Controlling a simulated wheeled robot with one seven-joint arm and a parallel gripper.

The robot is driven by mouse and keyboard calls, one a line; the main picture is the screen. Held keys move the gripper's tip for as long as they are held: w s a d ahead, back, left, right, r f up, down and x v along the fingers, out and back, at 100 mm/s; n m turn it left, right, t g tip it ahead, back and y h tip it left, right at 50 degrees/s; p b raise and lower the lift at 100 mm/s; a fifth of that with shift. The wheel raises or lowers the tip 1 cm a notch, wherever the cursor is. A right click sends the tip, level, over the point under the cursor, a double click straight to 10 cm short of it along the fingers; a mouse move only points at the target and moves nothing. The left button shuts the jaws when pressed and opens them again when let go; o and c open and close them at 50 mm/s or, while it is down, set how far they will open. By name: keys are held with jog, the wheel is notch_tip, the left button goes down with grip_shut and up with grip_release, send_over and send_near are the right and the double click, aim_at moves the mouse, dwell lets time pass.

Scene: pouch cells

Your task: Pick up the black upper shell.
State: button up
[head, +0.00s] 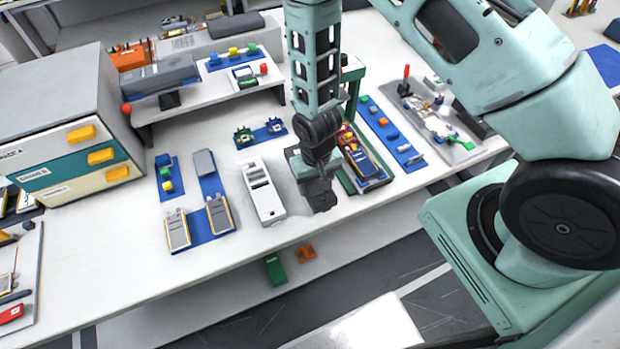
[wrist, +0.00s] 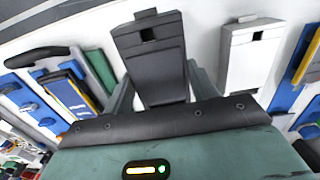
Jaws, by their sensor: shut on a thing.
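My gripper (head: 318,178) is above the front part of the white table, just right of the white shell. In the wrist view, its two fingers (wrist: 158,88) are closed on the sides of the black upper shell (wrist: 152,58). The shell is a dark grey-black flat piece with a small square opening near its far end. In the head view the black shell (head: 322,199) shows only partly below the gripper, the rest being hidden by the hand. I cannot tell how far it is above the table.
A white shell (head: 263,192) lies left of my gripper and also shows in the wrist view (wrist: 250,52). A green fixture (head: 352,88) with a blue-yellow piece (head: 366,162) stands close on the right. The table front (head: 330,232) is clear.

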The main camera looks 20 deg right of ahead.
jog(key=s, duration=1.4)
jog(key=shift+s, duration=0.25)
